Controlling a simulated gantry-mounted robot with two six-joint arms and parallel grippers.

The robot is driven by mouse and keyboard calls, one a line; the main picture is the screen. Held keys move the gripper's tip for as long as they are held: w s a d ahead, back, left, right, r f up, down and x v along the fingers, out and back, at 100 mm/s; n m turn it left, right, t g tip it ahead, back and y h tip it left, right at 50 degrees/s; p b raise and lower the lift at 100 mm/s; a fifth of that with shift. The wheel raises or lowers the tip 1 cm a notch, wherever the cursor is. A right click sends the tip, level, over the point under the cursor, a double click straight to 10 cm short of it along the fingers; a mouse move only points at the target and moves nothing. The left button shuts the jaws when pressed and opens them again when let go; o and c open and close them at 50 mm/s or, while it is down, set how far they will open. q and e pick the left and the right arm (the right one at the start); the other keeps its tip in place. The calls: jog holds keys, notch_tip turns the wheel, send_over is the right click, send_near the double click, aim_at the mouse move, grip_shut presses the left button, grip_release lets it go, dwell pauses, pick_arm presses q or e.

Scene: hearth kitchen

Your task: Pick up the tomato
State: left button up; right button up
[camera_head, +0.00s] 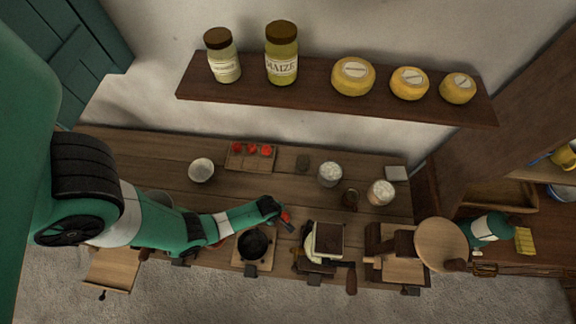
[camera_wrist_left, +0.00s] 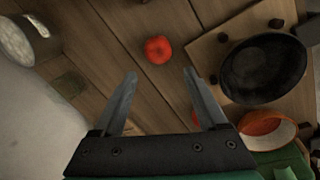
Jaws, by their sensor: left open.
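A red tomato (camera_wrist_left: 157,50) lies on the plank table in the left wrist view, just beyond and between my fingertips. My left gripper (camera_wrist_left: 158,76) is open with nothing between its fingers. Several red round items (camera_head: 251,149) sit on a small board at the back. I do not see my right gripper.
A black pan (camera_wrist_left: 263,68) on a wooden board is close to the right of the tomato. Jars (camera_head: 329,174) and a white bowl (camera_head: 201,170) stand farther back. A boxy appliance (camera_head: 326,240) stands right of the gripper.

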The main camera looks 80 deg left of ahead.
pick_arm(q)
jog(key=b, duration=0.4)
send_over(284, 218)
jog(key=s, duration=0.2)
jog(key=f, duration=0.5)
jog(key=shift+w+d, duration=0.15)
jog(key=shift+w, duration=0.05)
jog(key=f+b, duration=0.2)
jog(key=w+f+b, duration=0.1)
jog(key=f+b, duration=0.1)
jog(key=shift+w+f, duration=0.1)
jog(key=shift+f, duration=0.2)
jog(key=shift+a+f, duration=0.2)
jog(key=shift+f, duration=0.05)
jog(key=shift+w, duration=0.1)
jog(key=shift+c, duration=0.2)
